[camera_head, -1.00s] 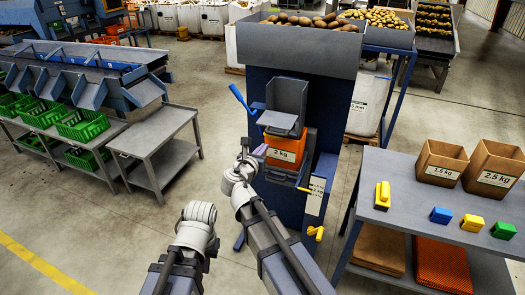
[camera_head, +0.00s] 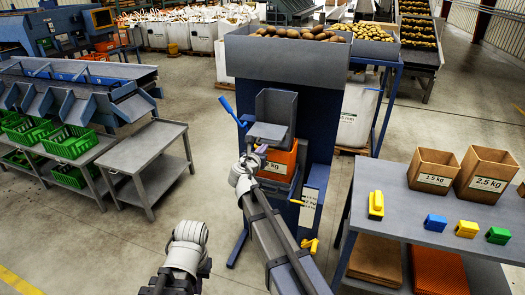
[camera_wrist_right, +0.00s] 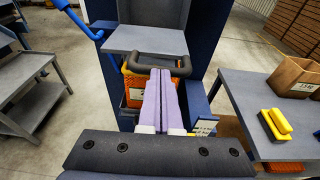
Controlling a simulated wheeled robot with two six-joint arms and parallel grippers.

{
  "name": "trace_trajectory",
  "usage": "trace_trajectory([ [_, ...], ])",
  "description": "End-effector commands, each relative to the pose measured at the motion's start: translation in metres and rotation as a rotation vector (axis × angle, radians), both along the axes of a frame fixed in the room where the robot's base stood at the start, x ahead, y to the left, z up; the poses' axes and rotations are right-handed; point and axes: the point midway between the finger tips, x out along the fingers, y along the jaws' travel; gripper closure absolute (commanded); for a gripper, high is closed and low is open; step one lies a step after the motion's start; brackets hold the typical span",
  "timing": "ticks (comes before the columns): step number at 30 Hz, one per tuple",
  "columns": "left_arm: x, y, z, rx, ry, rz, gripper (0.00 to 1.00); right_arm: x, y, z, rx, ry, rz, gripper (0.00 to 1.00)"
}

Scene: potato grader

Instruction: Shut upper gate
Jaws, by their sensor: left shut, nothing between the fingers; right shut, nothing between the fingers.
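The grader (camera_head: 312,100) is a dark blue column under a grey hopper of potatoes. A blue lever (camera_head: 229,108) slants up and outward on its left side; it also shows in the right wrist view (camera_wrist_right: 77,20). A grey chute (camera_head: 276,110) with a flat lip stands at the front, above an orange "2 kg" container (camera_head: 282,162). I cannot make out the gate itself. My right gripper (camera_head: 261,152) is shut and empty, in front of the container and just below the lip. Its pale purple fingers (camera_wrist_right: 166,75) overlap the container's dark handle in the wrist view; contact is unclear. My left arm shows at lower left, its fingers hidden.
Yellow handles (camera_head: 311,246) sit low on the grader's right. A table (camera_head: 400,215) with cardboard boxes (camera_head: 433,170) and coloured blocks stands at right. A grey side table (camera_head: 150,148) stands at left. Open floor lies between it and the grader.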

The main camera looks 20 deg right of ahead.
Motion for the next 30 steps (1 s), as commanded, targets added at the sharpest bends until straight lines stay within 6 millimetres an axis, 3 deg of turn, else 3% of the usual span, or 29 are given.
trace_trajectory([
  [5, 0.0, 0.0, 0.0, 0.0, 0.0, 0.0, 1.0, 0.008, -0.004, 0.0, 0.0, 0.0, -0.002, 1.0],
  [12, 0.0, 0.0, 0.0, 0.0, 0.0, 0.0, 1.0, 0.064, -0.04, 0.0, 0.0, 0.0, -0.003, 1.0],
  [18, 0.0, 0.0, 0.0, 0.0, 0.0, 0.0, 1.0, 0.096, -0.063, 0.0, 0.0, 0.0, -0.002, 1.0],
  [30, 0.0, 0.0, 0.0, 0.0, 0.0, 0.0, 1.0, 0.104, -0.071, 0.001, -0.003, 0.0, -0.001, 1.0],
])
